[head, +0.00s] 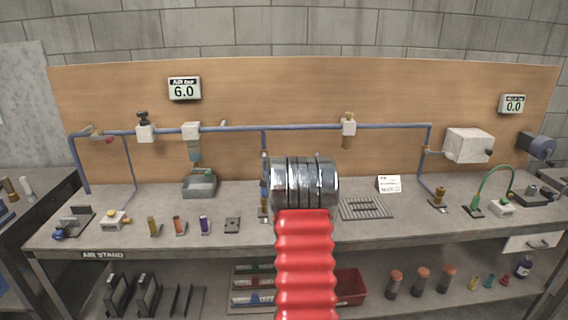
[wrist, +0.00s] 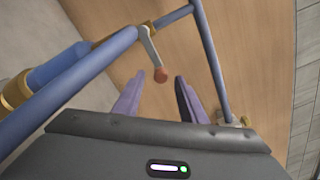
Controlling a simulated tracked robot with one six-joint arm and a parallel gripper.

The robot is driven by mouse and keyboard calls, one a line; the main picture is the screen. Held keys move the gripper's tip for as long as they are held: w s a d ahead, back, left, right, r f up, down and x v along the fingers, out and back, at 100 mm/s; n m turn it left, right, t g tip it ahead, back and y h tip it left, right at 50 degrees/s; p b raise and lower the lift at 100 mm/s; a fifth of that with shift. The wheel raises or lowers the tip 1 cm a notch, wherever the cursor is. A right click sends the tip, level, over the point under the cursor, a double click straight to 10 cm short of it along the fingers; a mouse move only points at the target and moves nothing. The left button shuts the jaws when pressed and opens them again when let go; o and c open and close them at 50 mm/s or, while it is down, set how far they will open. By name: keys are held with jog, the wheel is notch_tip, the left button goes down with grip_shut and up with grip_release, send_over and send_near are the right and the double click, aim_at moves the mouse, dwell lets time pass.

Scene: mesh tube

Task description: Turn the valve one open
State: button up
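I cannot read a number for this valve. My gripper (wrist: 158,80) has two purple fingers, spread apart with nothing gripped. A blue vertical pipe (head: 264,148) with brass fittings stands just left of my arm.
A blue pipe (head: 300,127) runs along the wooden board (head: 330,90). The left display (head: 184,89) reads 6.0, the right display (head: 513,104) 0.0. A grey grate (head: 366,208) and small fittings lie on the bench (head: 320,235). Another blue pipe (wrist: 212,60) runs close by the fingers.

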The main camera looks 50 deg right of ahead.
jog(key=shift+x, duration=2.05)
jog(key=shift+c, duration=0.7)
grip_shut()
